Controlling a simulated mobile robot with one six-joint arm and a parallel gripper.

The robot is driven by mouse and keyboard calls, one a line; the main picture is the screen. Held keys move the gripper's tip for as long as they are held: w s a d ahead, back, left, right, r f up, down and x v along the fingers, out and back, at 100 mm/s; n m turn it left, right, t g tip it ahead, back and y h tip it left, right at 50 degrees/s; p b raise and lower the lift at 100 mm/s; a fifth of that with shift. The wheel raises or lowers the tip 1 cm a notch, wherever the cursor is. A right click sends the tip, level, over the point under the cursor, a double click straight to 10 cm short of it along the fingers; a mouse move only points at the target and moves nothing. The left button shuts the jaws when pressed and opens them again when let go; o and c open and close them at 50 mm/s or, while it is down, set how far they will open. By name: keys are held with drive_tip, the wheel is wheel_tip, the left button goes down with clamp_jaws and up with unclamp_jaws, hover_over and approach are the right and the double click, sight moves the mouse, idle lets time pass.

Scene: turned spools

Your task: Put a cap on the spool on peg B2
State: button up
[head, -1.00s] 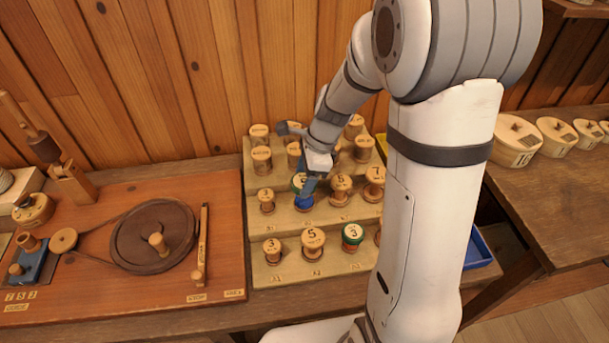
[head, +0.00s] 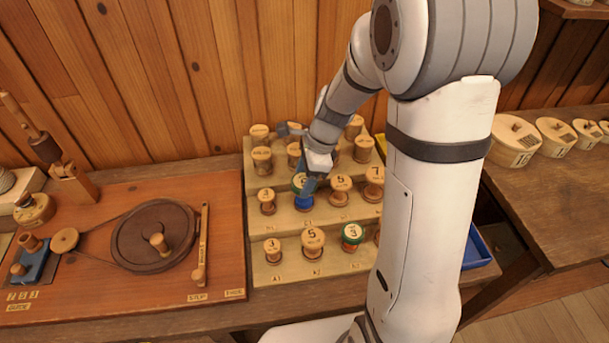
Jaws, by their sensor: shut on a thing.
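The stepped wooden rack (head: 330,262) holds spools with round numbered tops. In its middle row, second from the left, stands a blue spool (head: 304,203), on what looks like peg B2. A green-edged cap (head: 299,182) shows at the spool's top. My gripper (head: 308,186) is right at this cap, its blue-grey fingers pointing down, and appears shut on the cap. The fingers hide part of the cap and spool, so I cannot tell whether the cap is seated. Another green-topped spool (head: 352,236) stands in the front row.
Neighbouring spools stand close on both sides, a numbered one (head: 267,201) left and another (head: 340,190) right. My arm hides the rack's right side. A board with a dark wheel (head: 135,222) lies left. A blue tray (head: 477,250) is partly hidden at right.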

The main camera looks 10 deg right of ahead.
drive_tip(key=shift+f+b, duration=0.35)
drive_tip(key=shift+f, duration=0.2)
drive_tip(key=o, duration=0.7)
drive_tip(key=shift+c, duration=0.2)
drive_tip(key=shift+r, duration=0.1)
drive_tip(key=p+v, duration=0.9)
drive_tip(key=v, duration=0.1)
drive_tip(key=shift+d+r, duration=0.2)
drive_tip(key=shift+r, duration=0.15)
